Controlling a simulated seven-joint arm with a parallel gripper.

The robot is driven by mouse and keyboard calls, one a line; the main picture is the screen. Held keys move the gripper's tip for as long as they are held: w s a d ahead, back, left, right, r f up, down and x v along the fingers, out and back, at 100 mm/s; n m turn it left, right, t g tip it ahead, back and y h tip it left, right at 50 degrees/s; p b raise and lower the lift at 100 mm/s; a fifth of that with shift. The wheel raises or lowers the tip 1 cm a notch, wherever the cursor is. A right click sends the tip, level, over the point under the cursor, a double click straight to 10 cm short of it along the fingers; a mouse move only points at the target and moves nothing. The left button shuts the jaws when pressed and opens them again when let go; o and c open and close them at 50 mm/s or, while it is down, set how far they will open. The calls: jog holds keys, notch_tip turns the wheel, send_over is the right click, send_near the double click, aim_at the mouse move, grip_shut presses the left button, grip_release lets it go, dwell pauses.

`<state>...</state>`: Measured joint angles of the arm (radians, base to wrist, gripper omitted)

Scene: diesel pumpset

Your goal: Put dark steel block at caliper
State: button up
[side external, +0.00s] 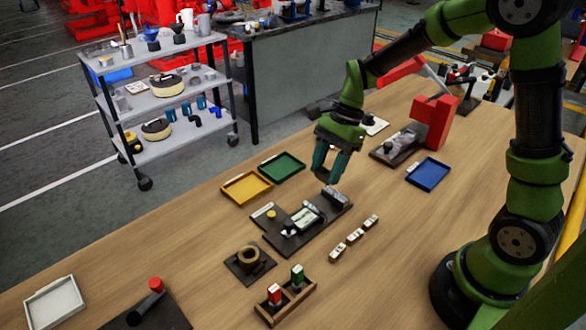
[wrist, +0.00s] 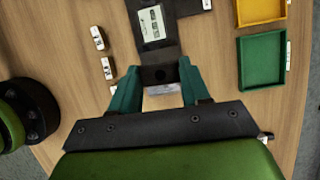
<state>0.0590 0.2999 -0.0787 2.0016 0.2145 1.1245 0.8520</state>
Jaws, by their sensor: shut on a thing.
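My gripper (side external: 332,172) points down over the far right end of a dark fixture plate (side external: 273,231). In the wrist view its teal fingers (wrist: 157,82) are shut on a dark steel block (wrist: 158,75) with a round mark on its face. In the side view the block is hard to tell from the dark plate end and grey part (side external: 336,196) just below the fingertips. A flat pale-faced item (side external: 304,217) lies on the plate; it also shows in the wrist view (wrist: 152,22). I cannot tell which part is the caliper.
Yellow (side external: 246,187) and green (side external: 283,167) trays lie left of my gripper, a blue tray (side external: 428,174) to the right. Several small pale labelled pieces (side external: 354,237) stand in front. A red press (side external: 433,122) stands behind right. Bare wood lies at front right.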

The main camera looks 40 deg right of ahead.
aim_at(322, 209)
jog(key=shift+s+f, duration=0.4)
jog(key=shift+w+n, duration=0.1)
jog(key=shift+n, duration=0.2)
jog(key=shift+f, duration=3.65)
jog(key=shift+f, duration=0.3)
jog(key=o, duration=1.2)
jog(key=shift+o, duration=0.2)
